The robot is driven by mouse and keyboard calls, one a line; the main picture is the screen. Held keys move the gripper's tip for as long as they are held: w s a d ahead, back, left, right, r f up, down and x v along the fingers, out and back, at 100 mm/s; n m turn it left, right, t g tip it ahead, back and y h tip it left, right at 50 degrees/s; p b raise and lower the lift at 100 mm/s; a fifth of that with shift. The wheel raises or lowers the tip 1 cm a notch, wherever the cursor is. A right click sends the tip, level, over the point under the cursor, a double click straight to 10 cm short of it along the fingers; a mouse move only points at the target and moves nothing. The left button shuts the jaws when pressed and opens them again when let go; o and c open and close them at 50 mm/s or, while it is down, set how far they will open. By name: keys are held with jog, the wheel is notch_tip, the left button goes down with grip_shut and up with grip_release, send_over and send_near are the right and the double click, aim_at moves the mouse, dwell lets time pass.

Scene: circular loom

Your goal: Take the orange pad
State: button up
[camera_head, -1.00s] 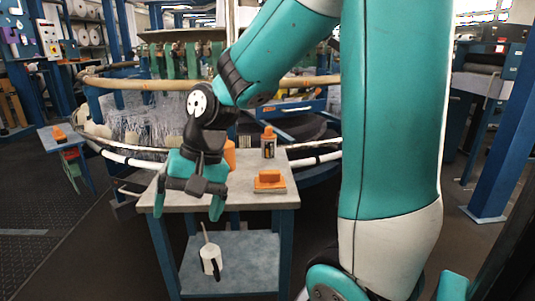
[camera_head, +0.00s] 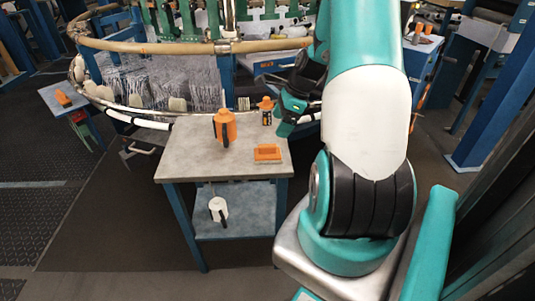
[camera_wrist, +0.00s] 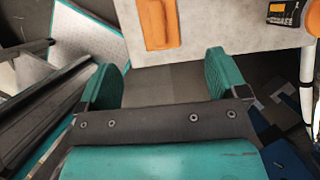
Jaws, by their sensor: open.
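The orange pad (camera_head: 267,153) lies on the grey top of a small blue-legged table (camera_head: 185,155), near its right edge. In the wrist view the orange pad (camera_wrist: 157,25) lies at the top, cut by the frame edge, ahead of and between the fingers. My gripper (camera_head: 287,114) is beyond the table's right side in the head view, apart from the pad and partly hidden by my arm. In the wrist view my gripper (camera_wrist: 163,76) has its teal fingers wide apart with nothing between them.
An orange jug (camera_head: 225,127) and an orange bottle with a dark label (camera_head: 266,112) stand on the same tabletop. A white vessel (camera_head: 218,208) stands on the lower shelf. The round loom's rail (camera_head: 150,47) curves behind the table. The front of the tabletop is clear.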

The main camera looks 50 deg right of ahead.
aim_at(269, 145)
jog(key=x, duration=1)
jog(key=shift+a+f+b, duration=0.15)
jog(key=shift+f+b, duration=0.15)
jog(key=shift+b, duration=0.1)
jog(key=c, duration=0.9)
